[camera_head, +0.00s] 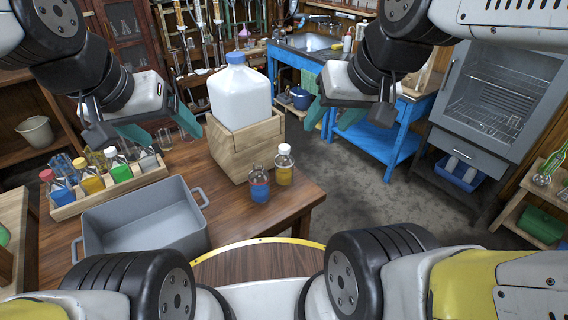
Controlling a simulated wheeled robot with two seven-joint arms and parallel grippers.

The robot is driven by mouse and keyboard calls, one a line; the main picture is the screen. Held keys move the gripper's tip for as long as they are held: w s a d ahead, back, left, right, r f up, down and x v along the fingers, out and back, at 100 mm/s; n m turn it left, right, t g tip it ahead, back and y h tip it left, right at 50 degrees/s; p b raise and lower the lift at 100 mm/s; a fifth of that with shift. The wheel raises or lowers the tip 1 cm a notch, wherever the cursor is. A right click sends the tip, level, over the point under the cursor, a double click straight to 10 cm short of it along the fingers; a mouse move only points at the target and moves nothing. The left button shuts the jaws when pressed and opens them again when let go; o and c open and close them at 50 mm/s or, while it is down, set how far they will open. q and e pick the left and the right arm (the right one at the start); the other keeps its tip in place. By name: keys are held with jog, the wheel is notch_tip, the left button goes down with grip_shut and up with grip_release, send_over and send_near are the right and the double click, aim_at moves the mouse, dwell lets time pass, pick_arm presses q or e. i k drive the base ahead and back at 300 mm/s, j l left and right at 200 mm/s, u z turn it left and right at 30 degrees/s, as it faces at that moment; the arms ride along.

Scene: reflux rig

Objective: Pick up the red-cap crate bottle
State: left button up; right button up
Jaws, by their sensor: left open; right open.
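The red-cap crate bottle (60,191) stands at the left end of a wooden crate (148,179) on the brown table, with blue contents below its red cap. Bottles with a yellow cap (91,182), a white cap (120,169) and a darker one (147,160) stand in the same crate. My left gripper (165,130) is open and empty above and behind the crate's right end, well right of the red-cap bottle. My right gripper (335,117) is open and empty, right of the large white jug.
A grey bin (150,222) stands in front of the crate. A large white jug (240,97) sits in a wooden box (248,152). Two small bottles, blue (260,187) and yellow (284,170), stand near the table's right edge. Empty glassware (165,140) is under my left gripper.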

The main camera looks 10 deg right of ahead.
aim_at(258, 178)
jog(key=k+l+u, duration=0.15)
jog(key=u, duration=0.35)
jog(key=k+l+u, duration=0.2)
jog(key=u, duration=0.25)
jog(key=k+u, duration=0.25)
jog(key=u, duration=0.25)
